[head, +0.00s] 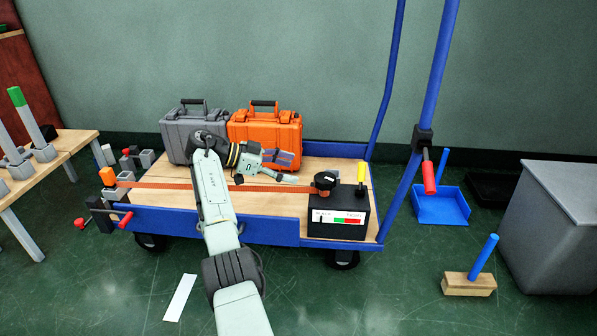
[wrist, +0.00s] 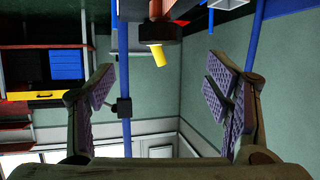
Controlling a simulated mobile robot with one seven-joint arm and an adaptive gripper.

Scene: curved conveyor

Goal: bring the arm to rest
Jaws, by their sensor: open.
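My arm reaches out over the blue cart (head: 270,232) with the wooden deck. My gripper (head: 295,168) hangs above the deck, in front of the orange case (head: 265,128), pointing to the right in the head view. In the wrist view my gripper (wrist: 165,95) is open, with its two purple ridged pads far apart and nothing between them. Whether the gripper touches the orange case cannot be told.
A grey case (head: 190,130) stands beside the orange one. An orange strap (head: 150,185) crosses the deck to a black box with a gauge (head: 340,215). A blue handle post (head: 437,75) rises at the right. A wooden table (head: 50,160) stands left.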

